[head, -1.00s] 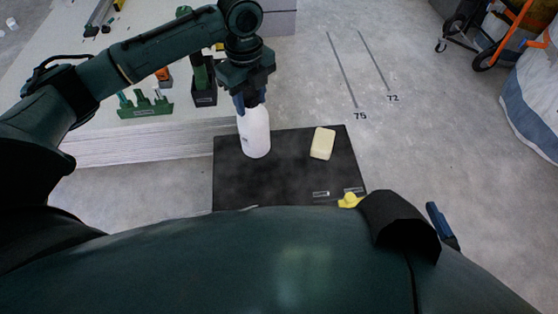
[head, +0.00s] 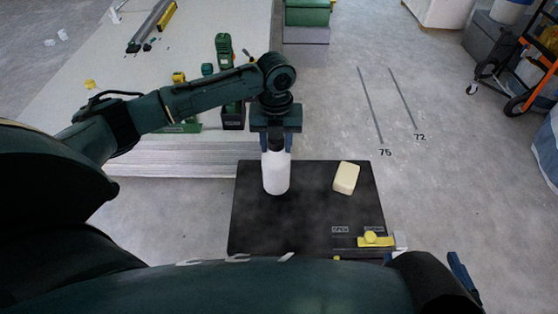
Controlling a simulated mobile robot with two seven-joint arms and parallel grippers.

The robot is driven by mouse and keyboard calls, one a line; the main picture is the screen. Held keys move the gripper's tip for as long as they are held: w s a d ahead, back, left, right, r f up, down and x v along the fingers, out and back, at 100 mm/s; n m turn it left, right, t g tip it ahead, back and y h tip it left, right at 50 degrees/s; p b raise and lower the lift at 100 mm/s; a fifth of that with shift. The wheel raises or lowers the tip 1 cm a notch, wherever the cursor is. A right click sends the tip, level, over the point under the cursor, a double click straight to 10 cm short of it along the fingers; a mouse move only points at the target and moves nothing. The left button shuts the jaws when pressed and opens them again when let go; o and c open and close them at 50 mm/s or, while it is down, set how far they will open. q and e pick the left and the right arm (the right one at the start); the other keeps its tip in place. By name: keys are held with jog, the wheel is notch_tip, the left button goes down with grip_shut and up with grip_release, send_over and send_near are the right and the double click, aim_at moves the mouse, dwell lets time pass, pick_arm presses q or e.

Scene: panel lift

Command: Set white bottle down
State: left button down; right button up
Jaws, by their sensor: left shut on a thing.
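The white bottle (head: 276,175) with a dark top stands upright in the head view, over the left back part of a black mat or board (head: 300,222). My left gripper (head: 276,144) points down and is shut on the bottle at its dark top. I cannot tell whether the bottle's base touches the black surface. My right gripper (head: 462,275) shows only in small part at the lower right, and its jaws cannot be made out.
A cream block (head: 346,178) lies on the black surface right of the bottle. A yellow tool (head: 374,240) lies at its front right. A stack of pale panels (head: 190,165) with tools on top is behind left.

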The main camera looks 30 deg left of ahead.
aim_at(276, 164)
pick_arm(q)
notch_tip(276, 164, down, 4)
jog(key=shift+f+b, duration=0.1)
jog(key=shift+b, duration=0.55)
jog(key=shift+f, duration=0.2)
jog(key=c, duration=0.8)
grip_release()
pick_arm(e)
jog(key=shift+w+a+t, duration=0.15)
jog(key=shift+w+t, duration=0.05)
jog(key=shift+t, duration=0.4)
